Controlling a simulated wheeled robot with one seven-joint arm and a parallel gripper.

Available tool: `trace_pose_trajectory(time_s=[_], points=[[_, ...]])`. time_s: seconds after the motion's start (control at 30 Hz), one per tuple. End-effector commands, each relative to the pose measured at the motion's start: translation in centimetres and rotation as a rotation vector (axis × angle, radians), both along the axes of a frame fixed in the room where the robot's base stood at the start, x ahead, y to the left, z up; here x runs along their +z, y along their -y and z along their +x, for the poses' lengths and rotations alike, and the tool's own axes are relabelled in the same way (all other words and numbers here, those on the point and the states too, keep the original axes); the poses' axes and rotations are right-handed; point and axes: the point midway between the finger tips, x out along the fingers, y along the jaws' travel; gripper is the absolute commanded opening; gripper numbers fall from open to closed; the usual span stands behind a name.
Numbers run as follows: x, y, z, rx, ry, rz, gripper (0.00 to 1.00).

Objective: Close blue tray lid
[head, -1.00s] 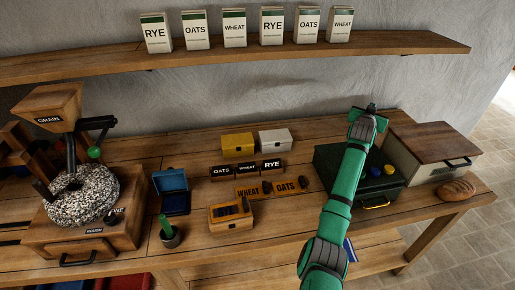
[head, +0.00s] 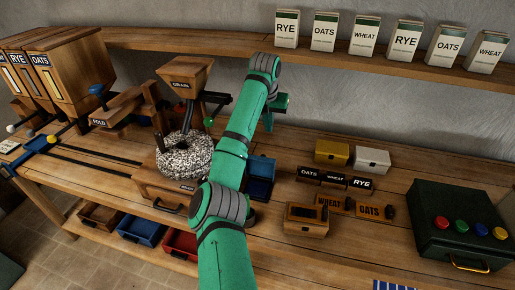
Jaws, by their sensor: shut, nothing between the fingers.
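The small blue tray (head: 259,188) stands on the bench in the head view, just right of the millstone, partly hidden by my arm. Its blue lid (head: 263,167) stands raised at the back of the tray, so the tray is open. My gripper (head: 268,124) is shut and empty. It shows small and partly hidden behind my green arm, above and behind the lid in the picture. I see a gap between it and the lid, but cannot tell the depth.
The grain mill (head: 185,155) stands close left of my arm. A wooden box (head: 306,220), label blocks (head: 335,178), and yellow (head: 332,153) and white (head: 372,160) boxes sit to the right. A dark green case (head: 460,226) with coloured knobs stands far right. A shelf (head: 400,64) runs above.

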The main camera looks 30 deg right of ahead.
Motion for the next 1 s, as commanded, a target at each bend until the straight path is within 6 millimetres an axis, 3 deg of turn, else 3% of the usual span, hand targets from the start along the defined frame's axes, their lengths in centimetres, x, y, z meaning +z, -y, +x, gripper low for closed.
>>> trace_pose_trajectory(time_s=[0.17, 0.8, 1.0], points=[[-0.6, -1.3, 0.4, 0.016, -0.015, 0.024, 0.0], [-9.7, 0.7, 2.1, 0.015, -0.014, 0.022, 0.0], [-9.5, -0.4, 1.2, 0.014, -0.012, 0.02, 0.0]])
